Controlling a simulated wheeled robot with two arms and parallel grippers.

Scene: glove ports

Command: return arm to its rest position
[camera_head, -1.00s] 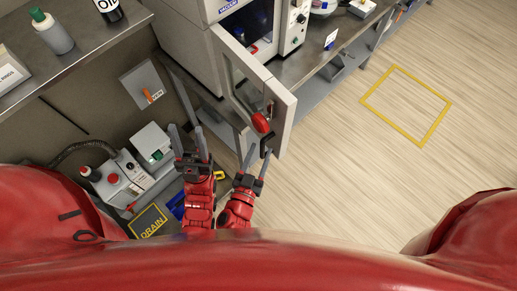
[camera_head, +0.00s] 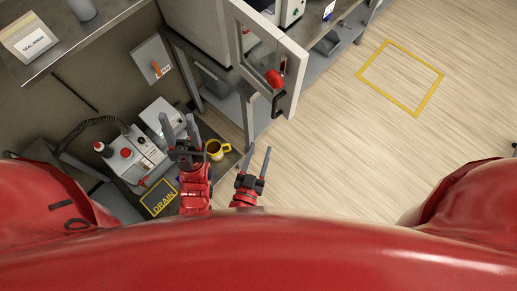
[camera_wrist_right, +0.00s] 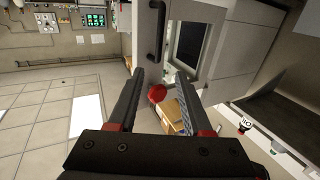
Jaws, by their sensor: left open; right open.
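My left gripper (camera_head: 183,133) is in the head view, its two grey fingers spread and nothing between them. It is over the low area near the pump unit. My right gripper (camera_head: 258,163) is to its right, also open and empty, over the floor's edge. In the right wrist view the right gripper (camera_wrist_right: 158,95) shows two dark fingers wide apart. The cabinet door (camera_head: 268,68) stands open ahead of both grippers, with a dark handle (camera_head: 279,105) and a red knob (camera_head: 274,78). Neither gripper touches the door. The red knob (camera_wrist_right: 157,93) also shows between the fingers in the wrist view, farther away.
A pump unit (camera_head: 133,153) with a red button, a yellow mug (camera_head: 216,150) and a drain plate (camera_head: 158,198) are near my left gripper. A shelf with a seal rings box (camera_head: 30,40) is at upper left. The wooden floor (camera_head: 345,145) at right is clear.

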